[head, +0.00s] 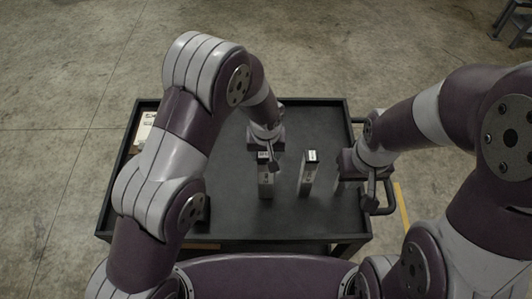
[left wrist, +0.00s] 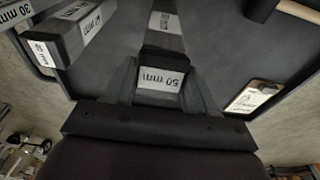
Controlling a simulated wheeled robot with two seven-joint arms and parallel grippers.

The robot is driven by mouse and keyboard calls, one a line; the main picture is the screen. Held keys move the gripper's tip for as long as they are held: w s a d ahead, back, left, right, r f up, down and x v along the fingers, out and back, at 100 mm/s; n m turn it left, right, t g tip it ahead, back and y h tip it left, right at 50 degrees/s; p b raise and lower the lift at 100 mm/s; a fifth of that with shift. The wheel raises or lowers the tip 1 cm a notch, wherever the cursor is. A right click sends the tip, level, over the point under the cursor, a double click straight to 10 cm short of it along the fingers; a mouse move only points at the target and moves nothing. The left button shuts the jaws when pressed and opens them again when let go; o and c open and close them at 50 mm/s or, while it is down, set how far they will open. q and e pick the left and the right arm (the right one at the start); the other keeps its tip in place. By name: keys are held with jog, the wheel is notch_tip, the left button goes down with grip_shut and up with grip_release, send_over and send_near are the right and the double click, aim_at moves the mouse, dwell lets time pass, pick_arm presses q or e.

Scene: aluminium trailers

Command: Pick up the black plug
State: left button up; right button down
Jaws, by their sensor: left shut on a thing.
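A black plug (left wrist: 163,54) with a white "50 mm" label sits at the end of a grey upright profile (left wrist: 167,18) in the left wrist view. My left gripper (left wrist: 160,88) is shut on it, one finger on each side. In the head view my left gripper (head: 268,152) is at the top of the left profile (head: 265,182), and my fingers mostly hide the plug. The plug appears to be still at the profile's end. My right gripper (head: 347,178) is at the right side of the trolley; its fingers are too obscured to judge.
The black trolley (head: 240,222) has a raised rim. A second labelled profile (head: 308,175) stands close to the right; it also shows in the left wrist view (left wrist: 75,32). A clipboard (left wrist: 254,97) lies near the trolley's edge. The trolley's front middle is clear.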

pick_arm(q)
jog(key=shift+w+r, duration=0.1)
jog(key=shift+r, duration=0.25)
notch_tip(320, 180, up, 3)
jog(key=shift+d+f+b, duration=0.1)
jog(key=shift+b, duration=1)
jog(key=w+d+r+b, duration=0.2)
jog(key=w+d+r, duration=0.1)
jog(key=d+r, duration=0.55)
jog(key=a+f+g+p, duration=0.1)
jog(key=a+p, duration=0.2)
jog(key=s+a+f+g+p, duration=0.1)
jog(key=a+f+p, duration=0.1)
jog(key=a, duration=0.1)
jog(key=s+a+f+g+p, duration=0.1)
jog(key=a+f+p, duration=0.1)
jog(key=a+p, duration=0.1)
jog(key=shift+s+f+p, duration=0.2)
jog(key=shift+f+p, duration=0.05)
jog(key=shift+p, duration=0.1)
jog(key=shift+f, duration=0.15)
jog(key=shift+d, duration=0.15)
